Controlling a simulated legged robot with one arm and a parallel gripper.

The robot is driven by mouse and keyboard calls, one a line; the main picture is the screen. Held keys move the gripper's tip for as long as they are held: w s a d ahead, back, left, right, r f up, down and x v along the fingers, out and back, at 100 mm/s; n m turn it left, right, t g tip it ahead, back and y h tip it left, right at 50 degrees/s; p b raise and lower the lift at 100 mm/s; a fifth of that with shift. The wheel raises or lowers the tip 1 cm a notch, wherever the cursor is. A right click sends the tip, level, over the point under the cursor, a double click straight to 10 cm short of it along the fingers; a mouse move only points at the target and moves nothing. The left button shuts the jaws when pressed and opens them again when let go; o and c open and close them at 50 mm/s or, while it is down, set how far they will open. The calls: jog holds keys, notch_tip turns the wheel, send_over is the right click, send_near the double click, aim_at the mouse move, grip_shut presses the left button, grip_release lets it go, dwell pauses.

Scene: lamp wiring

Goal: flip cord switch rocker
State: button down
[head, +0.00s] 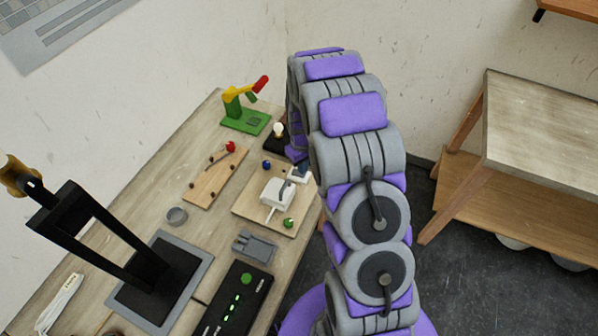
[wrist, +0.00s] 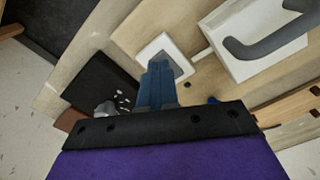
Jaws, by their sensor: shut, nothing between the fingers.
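A small white square switch housing with a grey centre, which looks like the rocker switch (wrist: 151,50), lies on a wooden board (head: 246,209). In the head view the small white switch (head: 299,174) shows at the board's right edge, partly behind my arm. My gripper (wrist: 160,68) has its blue fingers shut and empty. In the wrist view the fingertips overlap the switch's grey centre. I cannot tell whether they touch it. They hide part of the switch, so the rocker's position is unclear.
A larger white box with a grey lever (head: 277,192) sits on the same board. A black base with a bulb (head: 278,137) stands behind it. A green and yellow device (head: 246,108), a board with a red knob (head: 215,178) and a grey block (head: 255,246) lie nearby.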

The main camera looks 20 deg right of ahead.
jog(key=shift+f, duration=0.65)
dwell(0.4)
jog(key=shift+r+p, duration=0.85)
jog(key=shift+r, duration=2.65)
